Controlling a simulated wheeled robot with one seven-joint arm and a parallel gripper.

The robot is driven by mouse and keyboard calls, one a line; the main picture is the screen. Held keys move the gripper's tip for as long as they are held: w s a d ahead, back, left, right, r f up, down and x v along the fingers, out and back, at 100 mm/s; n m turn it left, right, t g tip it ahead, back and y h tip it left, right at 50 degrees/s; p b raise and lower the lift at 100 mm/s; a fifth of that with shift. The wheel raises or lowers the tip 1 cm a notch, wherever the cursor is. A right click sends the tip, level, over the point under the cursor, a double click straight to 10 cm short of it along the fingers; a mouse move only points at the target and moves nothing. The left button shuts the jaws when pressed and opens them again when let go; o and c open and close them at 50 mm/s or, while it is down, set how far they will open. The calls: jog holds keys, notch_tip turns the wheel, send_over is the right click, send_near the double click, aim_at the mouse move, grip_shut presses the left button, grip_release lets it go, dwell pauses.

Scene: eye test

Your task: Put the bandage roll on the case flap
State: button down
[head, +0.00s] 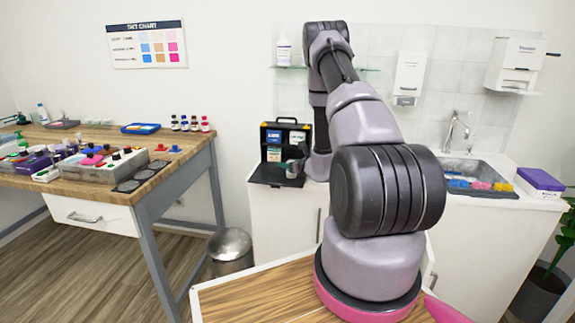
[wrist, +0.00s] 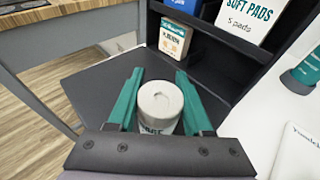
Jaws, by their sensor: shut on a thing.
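The bandage roll (wrist: 160,103) is a white cylinder in the wrist view, seen from above between the teal fingers of my gripper (wrist: 160,74). My gripper is shut on it. The case flap (wrist: 88,88) is a dark grey panel folded down in front of the open black case (wrist: 205,58). The roll is over the flap; I cannot tell whether it touches it. In the head view the case (head: 267,137) stands on the white counter with its flap (head: 265,175) toward me. My gripper (head: 293,168) is small there, at the flap's right part.
The case holds a plaster box (wrist: 174,38), a soft pads box (wrist: 247,18) and a blue box. A teal-and-white bottle (wrist: 305,72) and a white box (wrist: 300,150) stand right of the case. A workbench (head: 180,165) with trays is at left.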

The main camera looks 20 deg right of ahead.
jog(key=shift+c, duration=1.6)
grip_release()
jog(key=shift+f, duration=0.15)
